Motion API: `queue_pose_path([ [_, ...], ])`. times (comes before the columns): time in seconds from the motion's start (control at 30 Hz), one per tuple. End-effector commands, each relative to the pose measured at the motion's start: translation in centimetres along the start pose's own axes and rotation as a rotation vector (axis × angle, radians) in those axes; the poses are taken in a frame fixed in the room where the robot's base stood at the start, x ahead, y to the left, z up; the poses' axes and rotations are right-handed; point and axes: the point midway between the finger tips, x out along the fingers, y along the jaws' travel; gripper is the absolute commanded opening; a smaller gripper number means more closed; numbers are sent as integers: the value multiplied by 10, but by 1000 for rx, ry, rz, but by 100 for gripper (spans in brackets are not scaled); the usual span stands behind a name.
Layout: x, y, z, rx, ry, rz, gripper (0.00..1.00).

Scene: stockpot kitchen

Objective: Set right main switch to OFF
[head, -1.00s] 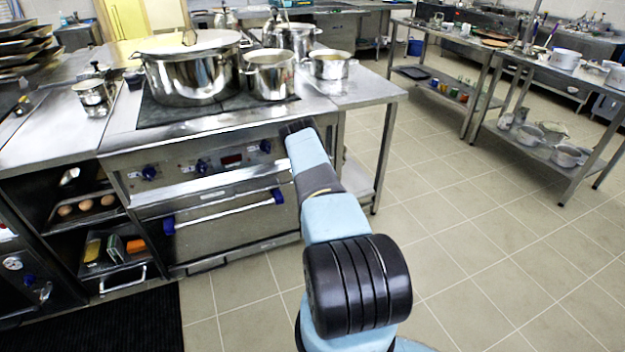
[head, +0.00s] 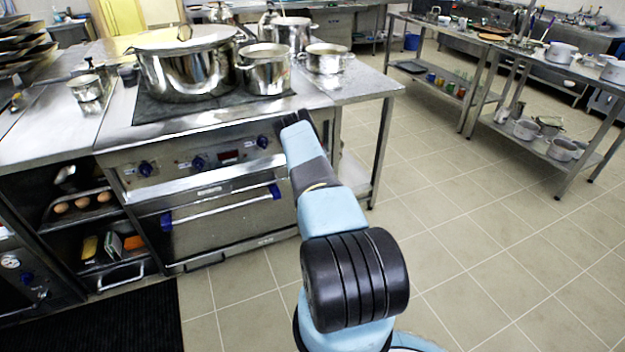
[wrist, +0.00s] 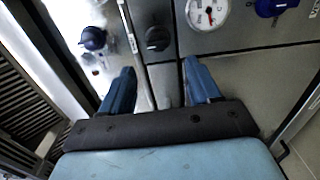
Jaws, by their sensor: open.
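In the wrist view my gripper (wrist: 158,67) is open, its two blue fingers apart with nothing between their tips. A black round knob (wrist: 157,38) sits on the grey metal panel just beyond the gap between the fingertips, apart from them. A blue knob (wrist: 92,38) is on the panel to the left, and another blue knob (wrist: 277,6) is at the upper right. I cannot tell which knob is the right main switch, nor read its setting. In the head view my gripper (head: 292,119) is at the right end of the stove front; its fingers are not clear there.
The stove front has several blue knobs (head: 263,141) and an oven door handle (head: 220,205). A large pot (head: 188,75) and smaller pots (head: 266,72) stand on top. A round gauge (wrist: 207,12) is right of the black knob. Tiled floor (head: 450,220) is clear at right.

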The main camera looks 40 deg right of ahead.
Motion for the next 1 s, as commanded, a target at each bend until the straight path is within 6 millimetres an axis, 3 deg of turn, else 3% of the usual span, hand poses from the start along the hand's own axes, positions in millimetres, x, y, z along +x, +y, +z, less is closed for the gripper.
queue_pose_path([
  [0.1, -22, -1, 0, 0, 0, -2, 62],
  [0.33, -45, -1, 0, 0, 1, 0, 62],
  [1.0, -50, 0, 0, 0, 0, 0, 62],
])
